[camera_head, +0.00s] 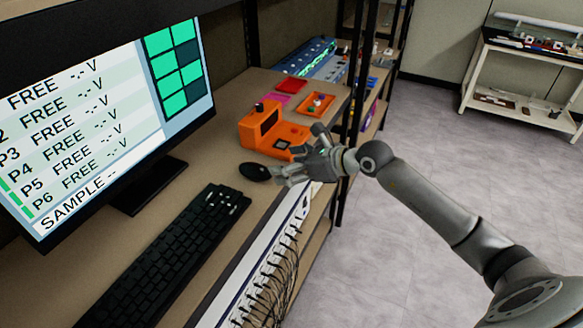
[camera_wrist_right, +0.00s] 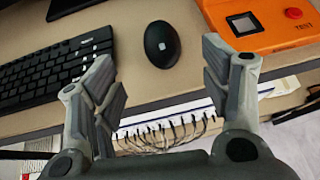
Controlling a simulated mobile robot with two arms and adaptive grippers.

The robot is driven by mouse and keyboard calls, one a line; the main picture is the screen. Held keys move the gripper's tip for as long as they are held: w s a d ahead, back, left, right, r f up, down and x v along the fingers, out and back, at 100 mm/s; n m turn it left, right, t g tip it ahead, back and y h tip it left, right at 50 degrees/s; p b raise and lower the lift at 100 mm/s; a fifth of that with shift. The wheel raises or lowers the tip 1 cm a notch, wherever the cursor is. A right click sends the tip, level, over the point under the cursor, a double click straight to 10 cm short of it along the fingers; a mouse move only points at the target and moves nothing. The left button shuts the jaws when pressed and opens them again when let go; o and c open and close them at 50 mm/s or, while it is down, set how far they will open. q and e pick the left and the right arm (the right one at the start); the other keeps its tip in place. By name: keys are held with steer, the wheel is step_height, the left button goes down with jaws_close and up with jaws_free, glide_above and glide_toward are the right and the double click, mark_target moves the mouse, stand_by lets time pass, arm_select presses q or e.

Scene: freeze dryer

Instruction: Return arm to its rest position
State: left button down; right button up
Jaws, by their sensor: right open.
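My right arm (camera_head: 435,205) comes in from the lower right in the head view and reaches to the desk's front edge. My right gripper (camera_head: 285,178) is by the black mouse (camera_head: 255,172) and the orange device (camera_head: 272,130). In the right wrist view the right gripper (camera_wrist_right: 165,90) is open, with its two fingers wide apart and nothing between them. The mouse (camera_wrist_right: 162,44) lies on the desk beyond the fingertips. The orange device (camera_wrist_right: 268,22) is beyond the right finger. My left gripper is not in view.
A monitor (camera_head: 105,110) and a black keyboard (camera_head: 170,255) stand on the desk (camera_head: 215,150). A white strip with several cables (camera_head: 265,275) runs along the front edge. An orange tray (camera_head: 316,104) lies farther back. A white shelf (camera_head: 520,85) stands far right; the floor (camera_head: 430,130) between is clear.

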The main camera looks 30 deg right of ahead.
steer(key=shift+s+d+r, duration=0.15)
steer(key=shift+s+r, duration=0.05)
steer(key=shift+s, duration=0.05)
stand_by(0.3)
